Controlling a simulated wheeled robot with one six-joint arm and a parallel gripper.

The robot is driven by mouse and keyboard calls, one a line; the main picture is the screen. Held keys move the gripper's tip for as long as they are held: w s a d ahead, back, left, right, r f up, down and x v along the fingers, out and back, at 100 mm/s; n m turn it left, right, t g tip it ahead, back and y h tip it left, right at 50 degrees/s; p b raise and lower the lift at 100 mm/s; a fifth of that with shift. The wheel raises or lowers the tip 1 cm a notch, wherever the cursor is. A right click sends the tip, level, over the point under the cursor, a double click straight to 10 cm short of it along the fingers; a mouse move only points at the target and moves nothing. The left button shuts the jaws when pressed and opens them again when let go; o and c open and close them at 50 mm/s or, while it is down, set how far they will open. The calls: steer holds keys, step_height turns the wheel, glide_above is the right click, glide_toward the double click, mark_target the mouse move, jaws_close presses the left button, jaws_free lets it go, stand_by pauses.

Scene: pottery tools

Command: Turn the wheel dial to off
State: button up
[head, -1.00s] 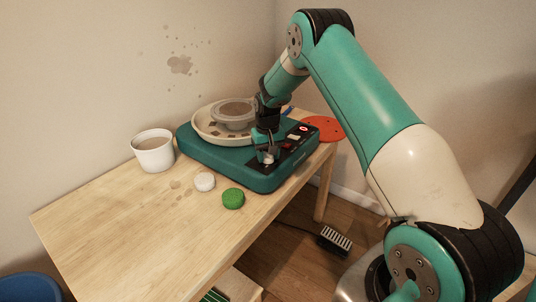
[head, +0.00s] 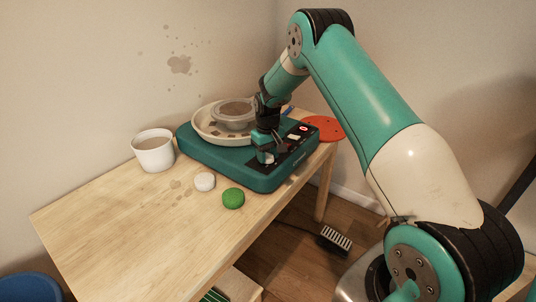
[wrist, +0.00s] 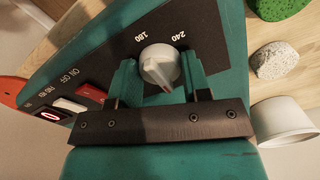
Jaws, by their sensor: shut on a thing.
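The pottery wheel (head: 225,164) is a teal box on the table with a pale round splash pan (head: 207,127) on top. Its wheel dial (wrist: 160,66) is a white knob on a black panel, with the numbers 180 and 240 printed beside it. A red mark on the knob points toward my gripper's palm in the wrist view. My gripper (wrist: 161,74) is shut on the dial, one teal finger on each side. In the head view my gripper (head: 267,152) hides most of the dial. Its off position cannot be read.
A red-lit switch (wrist: 50,115) and a white rocker (wrist: 68,104) sit farther along the panel. A white cup (head: 153,154), a pale stone-like piece (head: 204,181) and a green sponge (head: 233,198) stand nearby. An orange disc (head: 325,128) lies behind. The table's front left is clear.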

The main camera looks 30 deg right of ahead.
steer(key=o, duration=0.9)
step_height(320, 180, up, 18)
steer(key=shift+f+b, duration=0.25)
steer(key=shift+b, duration=0.25)
